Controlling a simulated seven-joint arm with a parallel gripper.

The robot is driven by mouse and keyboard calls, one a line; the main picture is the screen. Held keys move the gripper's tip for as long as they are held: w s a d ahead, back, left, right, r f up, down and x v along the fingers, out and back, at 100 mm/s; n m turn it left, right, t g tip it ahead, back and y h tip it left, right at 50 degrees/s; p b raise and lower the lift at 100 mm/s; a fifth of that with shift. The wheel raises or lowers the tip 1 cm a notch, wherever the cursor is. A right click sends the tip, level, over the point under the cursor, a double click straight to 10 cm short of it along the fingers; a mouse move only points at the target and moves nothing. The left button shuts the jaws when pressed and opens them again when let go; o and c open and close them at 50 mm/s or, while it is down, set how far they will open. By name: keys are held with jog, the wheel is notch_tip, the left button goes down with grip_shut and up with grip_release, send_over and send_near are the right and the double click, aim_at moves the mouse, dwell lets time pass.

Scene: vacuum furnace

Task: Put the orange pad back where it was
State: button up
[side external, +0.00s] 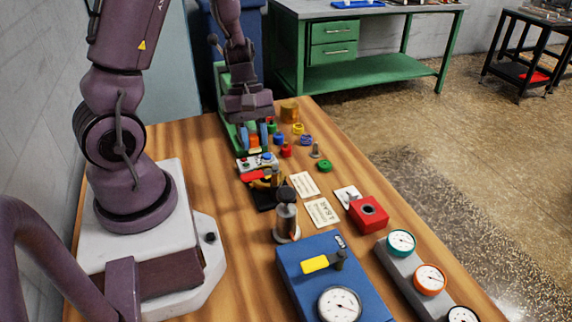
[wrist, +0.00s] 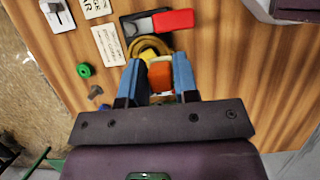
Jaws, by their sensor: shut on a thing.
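The orange pad (side external: 254,141) is between the two blue fingers of my gripper (side external: 258,138), toward the far end of the wooden table. In the wrist view, the pad (wrist: 160,77) is between the blue fingertips of my gripper (wrist: 158,66), which are shut on it. The pad's lower part is hidden by the gripper body there. I cannot tell whether the pad touches anything beneath it.
A control box with coloured buttons (side external: 257,163) and a black base with a red handle (wrist: 173,20) are close by. Small coloured parts, including a green ring (side external: 324,166), lie right of the gripper. A blue gauge box (side external: 312,264) and red block (side external: 368,213) stand nearer the front.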

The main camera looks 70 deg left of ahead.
jog(key=w+a+f, duration=0.4)
jog(key=w, duration=0.3)
send_over(296, 171)
jog(key=a, duration=0.1)
jog(key=f, duration=0.5)
jog(key=shift+s+a+f, duration=0.1)
jog(key=shift+s+a, duration=0.05)
jog(key=shift+s, duration=0.05)
jog(key=shift+w+a+f, duration=0.1)
jog(key=shift+w+f, duration=0.1)
jog(key=shift+f, duration=1.65)
jog(key=o, duration=0.9)
jog(key=shift+f, duration=0.15)
